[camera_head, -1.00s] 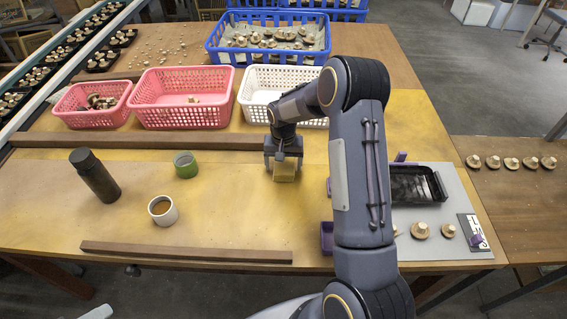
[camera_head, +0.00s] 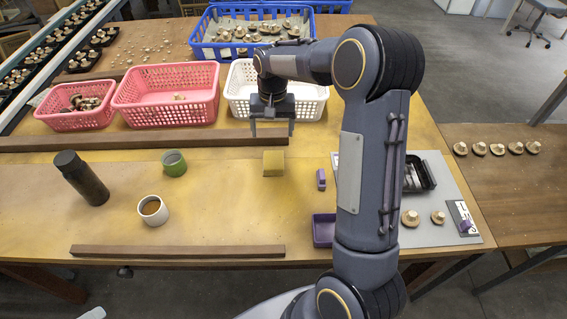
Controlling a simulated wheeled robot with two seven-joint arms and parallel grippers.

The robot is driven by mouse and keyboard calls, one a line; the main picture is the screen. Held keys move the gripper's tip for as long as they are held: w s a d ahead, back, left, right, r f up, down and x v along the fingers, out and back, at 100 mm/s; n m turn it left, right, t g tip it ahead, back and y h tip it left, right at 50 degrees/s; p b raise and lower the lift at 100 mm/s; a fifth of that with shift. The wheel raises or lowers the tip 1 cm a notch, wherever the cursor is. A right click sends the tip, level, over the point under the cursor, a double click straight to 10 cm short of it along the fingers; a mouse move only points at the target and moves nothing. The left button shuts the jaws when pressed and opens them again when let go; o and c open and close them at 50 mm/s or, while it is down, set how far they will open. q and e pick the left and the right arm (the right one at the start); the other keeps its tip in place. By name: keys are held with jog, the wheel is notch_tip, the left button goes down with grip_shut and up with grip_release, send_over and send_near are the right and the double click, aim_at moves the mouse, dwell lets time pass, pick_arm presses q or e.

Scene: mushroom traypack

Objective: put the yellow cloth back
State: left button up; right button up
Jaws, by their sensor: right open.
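The yellow cloth (camera_head: 273,163) is a small folded block lying on the table, just in front of the long wooden bar. My right gripper (camera_head: 272,130) is open and empty. It is raised behind and above the cloth, near the bar and in front of the white basket, with its fingers pointing down and apart from the cloth. My left gripper is not in the picture.
Pink baskets (camera_head: 166,121) and a white basket (camera_head: 237,103) stand behind the wooden bar (camera_head: 130,141). A dark bottle (camera_head: 82,178), green cup (camera_head: 174,163) and white cup (camera_head: 152,210) stand left. A purple tray (camera_head: 324,231) and grey mat (camera_head: 447,190) lie right.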

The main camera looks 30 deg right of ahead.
jog(key=s+a+r+n+t+y, duration=0.1)
jog(key=s+a+r+t, duration=0.1)
jog(key=s+r, duration=0.4)
jog(key=s+a+r+n+t+y, duration=0.1)
jog(key=s+a+r, duration=0.25)
jog(key=s, duration=0.45)
jog(key=s+a+n+t, duration=0.1)
jog(key=s+a, duration=0.2)
jog(key=s, duration=0.4)
jog(key=s+a+f+n+t+y, duration=0.1)
jog(key=s+a, duration=0.2)
jog(key=s, duration=0.4)
jog(key=shift+s+f+n, duration=0.15)
jog(key=shift+f+n, duration=0.1)
jog(key=shift+n, duration=0.05)
